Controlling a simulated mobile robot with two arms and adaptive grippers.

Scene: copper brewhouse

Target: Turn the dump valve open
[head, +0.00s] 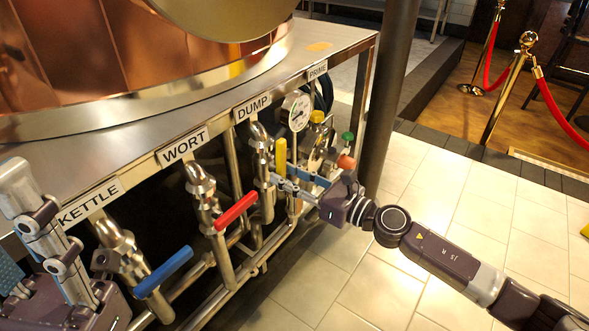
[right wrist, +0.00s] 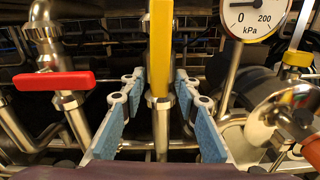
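The dump valve's yellow handle (head: 281,156) stands upright at the pipe below the DUMP label (head: 252,107). In the right wrist view the yellow handle (right wrist: 161,48) is upright near the middle, in line with the pipe below it. My right gripper (head: 281,177) is open at the handle's lower part. In the right wrist view its blue-padded fingers (right wrist: 160,78) stand on either side of the handle, with a gap visible on both sides. My left gripper (head: 52,225) is at the lower left, partly cut off, near the KETTLE label (head: 90,202); its opening is unclear.
A red handle (head: 236,211) and a blue handle (head: 163,271) sit on the pipes to the left. A pressure gauge (head: 297,111) stands right of the dump pipe. A dark post (head: 388,95) is behind my right arm. Tiled floor (head: 440,185) lies open at right.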

